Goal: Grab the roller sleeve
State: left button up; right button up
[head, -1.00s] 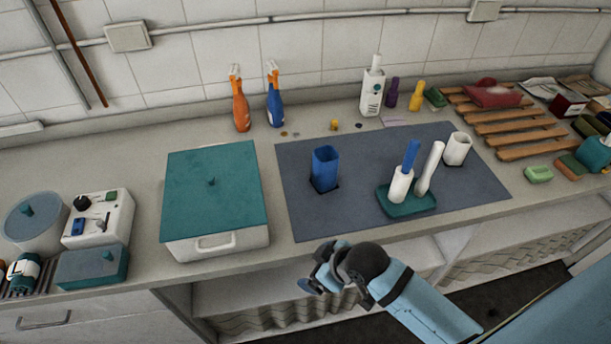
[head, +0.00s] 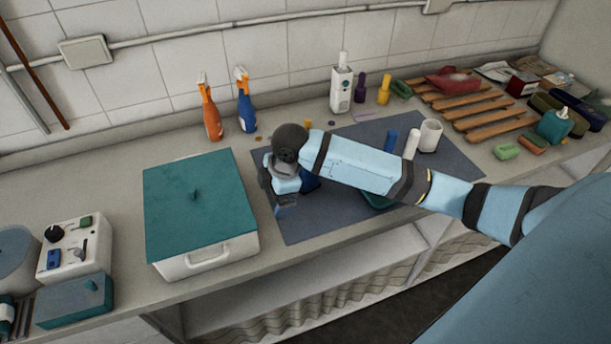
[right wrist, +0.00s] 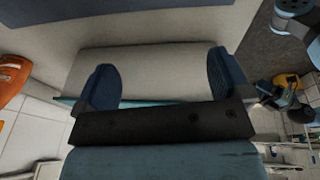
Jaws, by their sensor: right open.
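A white hollow cylinder (head: 430,135), which looks like the roller sleeve, stands upright on the right part of the dark mat (head: 300,225). My right gripper (head: 284,203) is over the mat's left part, well left of that cylinder. In the right wrist view the gripper (right wrist: 160,80) is open, its dark blue fingertips wide apart with nothing held. A blue upright holder (head: 311,181) is partly hidden behind my right gripper. A teal tray (head: 380,201), a blue handle (head: 391,140) and a white handle (head: 411,144) are partly hidden by my right arm. My left gripper is not in view.
A white box with a teal lid (head: 195,200) stands left of the mat; its side appears beyond the fingertips in the wrist view. Orange (head: 211,115) and blue (head: 246,108) spray bottles and a white bottle (head: 342,88) stand behind. A wooden rack (head: 470,110) is at the right.

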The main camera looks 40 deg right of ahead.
jog(key=w+d+r+n+g+h, duration=0.2)
jog(key=w+d+r, duration=0.4)
jog(key=d+r, duration=0.65)
jog(key=shift+s+d+f+p, duration=0.1)
jog(key=shift+f+p, duration=0.2)
jog(key=shift+f, duration=3.3)
jog(key=shift+d+f+p, duration=0.1)
jog(key=shift+f+p, duration=0.15)
jog(key=shift+f, duration=3.3)
jog(key=c, duration=1.2)
jog(key=shift+c, duration=0.9)
jog(key=shift+r, duration=0.15)
